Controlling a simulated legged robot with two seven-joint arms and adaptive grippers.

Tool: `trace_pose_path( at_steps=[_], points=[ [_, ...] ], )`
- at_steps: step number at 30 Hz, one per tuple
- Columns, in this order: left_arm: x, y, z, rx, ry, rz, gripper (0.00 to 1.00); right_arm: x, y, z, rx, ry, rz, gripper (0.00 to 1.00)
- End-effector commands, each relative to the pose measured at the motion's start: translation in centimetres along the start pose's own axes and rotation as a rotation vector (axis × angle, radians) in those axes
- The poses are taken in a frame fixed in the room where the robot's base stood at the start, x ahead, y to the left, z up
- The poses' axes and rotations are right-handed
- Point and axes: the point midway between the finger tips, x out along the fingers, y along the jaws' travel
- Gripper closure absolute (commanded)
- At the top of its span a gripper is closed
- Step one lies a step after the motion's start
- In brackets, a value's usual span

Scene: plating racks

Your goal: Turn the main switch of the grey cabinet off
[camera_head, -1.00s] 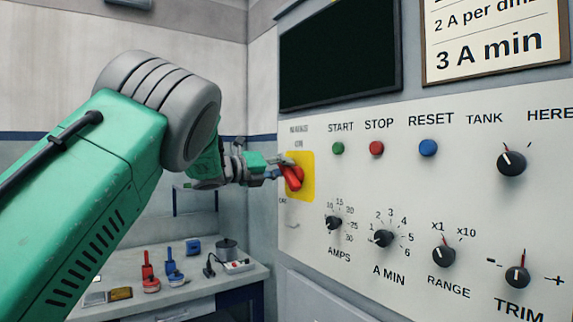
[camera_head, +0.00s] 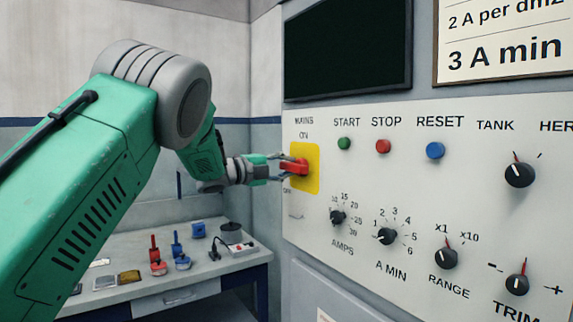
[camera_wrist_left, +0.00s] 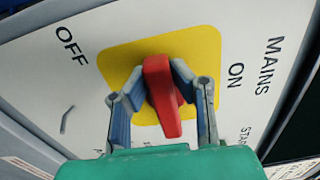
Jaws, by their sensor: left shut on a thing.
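The main switch is a red handle (camera_head: 293,167) on a yellow plate (camera_head: 312,166) at the left of the grey cabinet's panel (camera_head: 375,265). ON is printed above the plate and OFF at its lower left. The handle lies roughly level across the panel. My left gripper (camera_head: 282,168) reaches in from the left and is shut on the handle. In the left wrist view, the gripper's fingers (camera_wrist_left: 163,95) stand on both sides of the red handle (camera_wrist_left: 161,98), between the OFF and ON labels. My right gripper is out of view.
Green (camera_head: 344,143), red (camera_head: 383,146) and blue (camera_head: 435,150) buttons and several black knobs sit right of the switch. A dark screen (camera_head: 345,50) is above. A workbench (camera_head: 130,248) with small red and blue items stands below left.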

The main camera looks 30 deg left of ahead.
Motion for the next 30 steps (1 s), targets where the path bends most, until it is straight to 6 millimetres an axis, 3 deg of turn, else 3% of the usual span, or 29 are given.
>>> trace_pose_path(
  at_steps=[1,18,19,20,21,30],
  points=[
    [0.12,1.02,-0.45,-0.015,0.011,0.019,1.00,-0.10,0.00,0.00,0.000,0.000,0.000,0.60],
    [0.17,1.18,-0.56,-0.046,0.011,0.019,1.00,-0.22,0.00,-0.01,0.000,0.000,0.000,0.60],
    [0.17,1.18,-0.56,-0.046,0.011,0.019,0.74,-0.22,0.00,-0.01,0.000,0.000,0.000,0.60],
    [0.17,1.19,-0.57,-0.046,0.011,0.019,0.64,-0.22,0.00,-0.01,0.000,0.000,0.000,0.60],
    [0.17,1.14,-0.57,-0.046,0.011,0.019,0.60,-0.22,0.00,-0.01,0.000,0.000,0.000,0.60],
    [0.14,0.62,-0.43,-0.040,0.009,0.011,0.60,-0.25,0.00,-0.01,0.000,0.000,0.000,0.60]
  ],
)
